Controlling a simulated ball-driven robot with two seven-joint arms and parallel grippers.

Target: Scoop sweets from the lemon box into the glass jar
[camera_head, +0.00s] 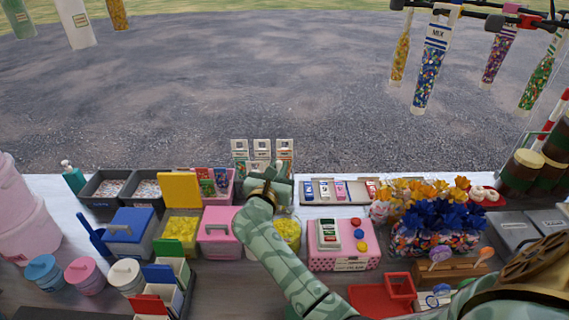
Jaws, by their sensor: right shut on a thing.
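The lemon box (165,247) stands left of centre with its yellow lid (180,190) raised and yellow sweets (181,228) inside. A clear vessel with yellow sweets (289,233), which looks like the glass jar, stands right of the pink box and is partly hidden by my right arm. My right gripper (265,186) is beyond the pink box and in front of the small white dispensers. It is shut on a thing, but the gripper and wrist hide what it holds. My left gripper is not in view.
A closed pink box (218,238) stands between the lemon box and the vessel. A blue-lidded box (131,225) is to the left. A pink scale (343,258) stands right of my arm. Small lidded pots (85,277) line the front left. Sweet tubes (432,65) hang at upper right.

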